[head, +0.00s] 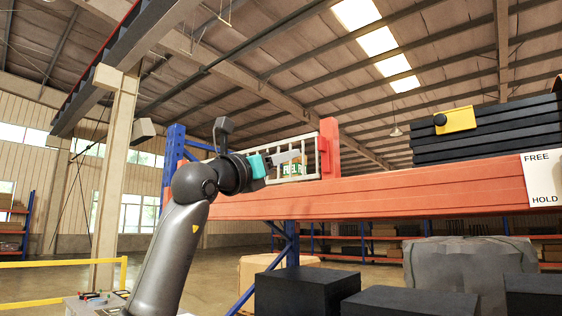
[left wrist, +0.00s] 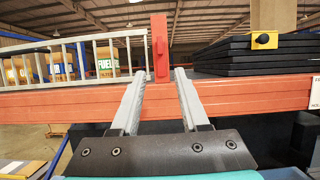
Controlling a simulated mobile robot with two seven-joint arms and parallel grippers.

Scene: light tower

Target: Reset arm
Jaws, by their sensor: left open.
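My left arm (head: 178,250) rises from the bottom of the head view. Its gripper (head: 294,156) is raised in front of a pale rail guard, above the orange shelf beam (head: 400,196). In the left wrist view the two grey fingers of the left gripper (left wrist: 157,76) are spread with nothing between them. A red upright block (left wrist: 160,48) stands on the beam just beyond the fingertips, apart from them as far as I can tell. It also shows in the head view (head: 330,149). My right gripper is in neither view.
The pale rail guard (left wrist: 90,40) stands left of the red block, with fuel boxes (left wrist: 107,62) behind it. Black stacked panels with a yellow, black-knobbed piece (head: 456,120) are at right. A FREE/HOLD sign (head: 543,180) hangs on the beam. Black boxes (head: 305,291) are below.

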